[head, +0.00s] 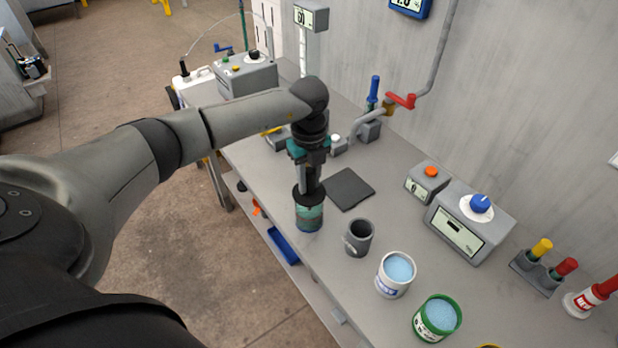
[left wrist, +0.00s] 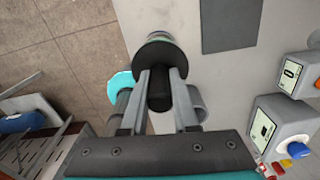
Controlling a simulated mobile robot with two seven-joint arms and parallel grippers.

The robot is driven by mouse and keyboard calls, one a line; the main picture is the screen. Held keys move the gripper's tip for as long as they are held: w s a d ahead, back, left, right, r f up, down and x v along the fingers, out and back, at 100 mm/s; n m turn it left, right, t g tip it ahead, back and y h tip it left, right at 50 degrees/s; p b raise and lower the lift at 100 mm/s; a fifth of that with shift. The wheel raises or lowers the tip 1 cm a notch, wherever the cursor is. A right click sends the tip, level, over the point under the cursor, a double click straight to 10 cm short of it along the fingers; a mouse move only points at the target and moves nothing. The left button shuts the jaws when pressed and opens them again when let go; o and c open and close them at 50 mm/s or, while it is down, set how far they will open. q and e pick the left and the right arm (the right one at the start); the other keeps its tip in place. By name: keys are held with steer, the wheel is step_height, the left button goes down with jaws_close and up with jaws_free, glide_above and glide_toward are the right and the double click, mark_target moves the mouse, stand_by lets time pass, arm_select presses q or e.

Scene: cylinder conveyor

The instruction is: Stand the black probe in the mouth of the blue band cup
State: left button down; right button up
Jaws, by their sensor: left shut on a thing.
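My left gripper (head: 312,178) points down and is shut on the upright black probe (head: 308,192). In the left wrist view, the fingers pinch the probe's dark shaft (left wrist: 160,92), with its round black flange (left wrist: 158,60) beyond them. Directly under the flange is a grey-green banded container (head: 309,219); the flange hides its top, and I cannot tell whether they touch. The blue band cup (head: 382,288), white with a blue label and pale blue contents, stands upright to the right and nearer. My right gripper does not show.
A grey cup (head: 358,240) stands between the probe and the blue band cup. A dark square mat (head: 350,188) lies near the probe. A display box (head: 466,228) stands by the wall. The table's front edge is close.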

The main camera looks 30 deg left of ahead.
arm_select(q)
steer(key=shift+f, duration=0.3)
stand_by(0.4)
steer(key=shift+f+b, duration=0.6)
steer(key=shift+f, duration=0.3)
steer(key=shift+f, duration=0.1)
stand_by(0.8)
